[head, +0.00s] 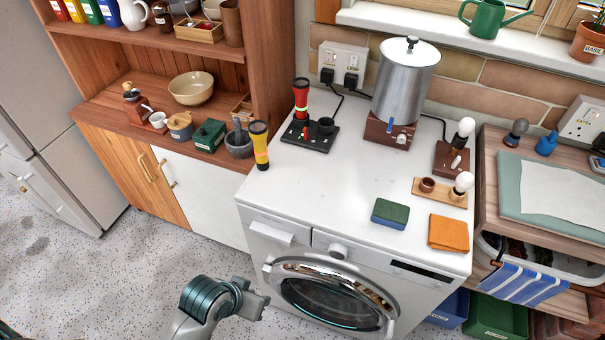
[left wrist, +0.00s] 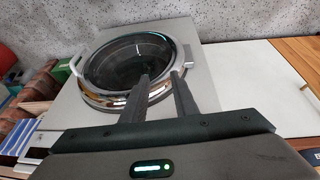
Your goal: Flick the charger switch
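The black charger base (head: 310,138) lies on the white top at the back left in the head view. A red and black torch (head: 301,98) stands upright in its left part, and a dark round holder (head: 326,126) is at its right. Any switch on the charger is too small to make out clearly. A cord runs from it to the wall socket (head: 343,62). My left gripper (head: 260,302) is low in front of the washing machine, well apart from the charger. In the left wrist view my left gripper (left wrist: 160,78) has its fingers apart, with nothing between them. My right gripper is not in view.
The washing machine (head: 262,232) carries a yellow torch (head: 259,146) at its left edge, a metal urn (head: 405,82), bulb stands (head: 453,158), a sponge (head: 390,213) and an orange cloth (head: 448,233). The middle of its top is clear. A wooden shelf unit (head: 278,50) borders the left.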

